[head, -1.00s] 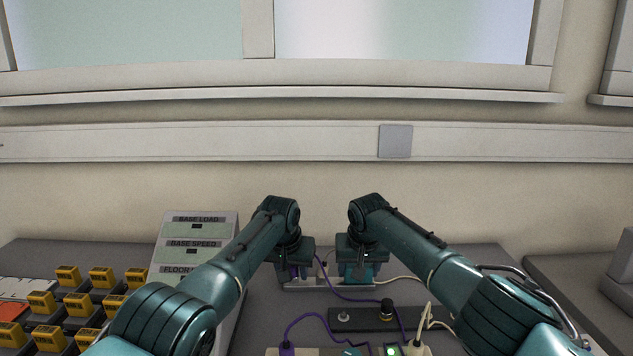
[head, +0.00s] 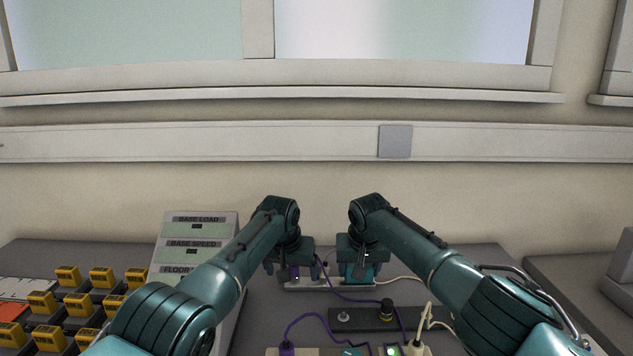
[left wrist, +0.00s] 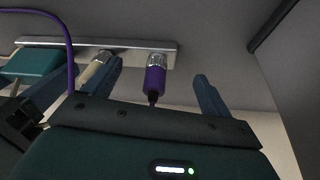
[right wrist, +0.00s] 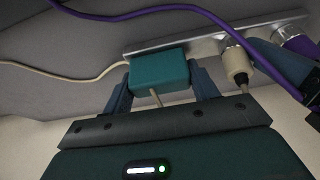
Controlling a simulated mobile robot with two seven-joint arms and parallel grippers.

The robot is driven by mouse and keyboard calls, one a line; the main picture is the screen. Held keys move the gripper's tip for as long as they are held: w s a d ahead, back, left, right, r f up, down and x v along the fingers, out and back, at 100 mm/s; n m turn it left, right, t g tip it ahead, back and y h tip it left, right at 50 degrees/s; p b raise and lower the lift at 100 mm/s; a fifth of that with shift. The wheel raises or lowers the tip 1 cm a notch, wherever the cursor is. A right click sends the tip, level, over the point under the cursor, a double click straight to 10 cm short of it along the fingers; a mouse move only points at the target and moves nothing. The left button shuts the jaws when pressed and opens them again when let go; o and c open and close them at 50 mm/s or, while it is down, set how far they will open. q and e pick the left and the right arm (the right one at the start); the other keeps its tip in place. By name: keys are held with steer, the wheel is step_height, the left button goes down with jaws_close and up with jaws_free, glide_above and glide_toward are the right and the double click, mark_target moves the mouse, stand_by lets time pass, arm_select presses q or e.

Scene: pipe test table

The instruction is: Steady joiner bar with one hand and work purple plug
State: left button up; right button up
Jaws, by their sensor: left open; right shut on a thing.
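The pale joiner bar (head: 330,285) lies on the table at the back; it also shows in the left wrist view (left wrist: 135,43). The purple plug (left wrist: 155,78), with a silver collar, stands at the bar with its purple cable trailing. My left gripper (left wrist: 158,72) is open, one finger on each side of the purple plug, with gaps visible. My right gripper (right wrist: 158,82) is shut on the teal block (right wrist: 158,70) at the other end of the bar. A cream plug (right wrist: 236,62) stands at the bar between the two grippers. How deep the plugs sit is unclear.
A dark panel with knobs (head: 362,320) lies in front of the bar, and purple and cream cables cross near it. A labelled sloped panel (head: 195,237) stands left, beside several yellow blocks (head: 101,277). A wall is behind.

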arm_select(q)
steer(key=shift+s+d+r, duration=0.1)
steer(key=shift+d, duration=0.15)
steer(key=shift+s+r, duration=0.1)
steer(key=shift+r, duration=0.3)
steer(key=v, duration=1.1)
steer(key=shift+a, duration=0.25)
steer(key=shift+d+f, duration=0.15)
steer(key=c, duration=0.5)
steer(key=shift+w+f, duration=0.4)
steer(key=shift+f, duration=0.15)
steer(key=shift+c, duration=1.4)
steer(key=x, duration=0.9)
steer(key=shift+w+d+f, duration=0.1)
steer(key=shift+f, duration=0.05)
steer(key=shift+c, duration=0.3)
steer(key=shift+w+f, duration=0.1)
steer(key=shift+f, duration=0.45)
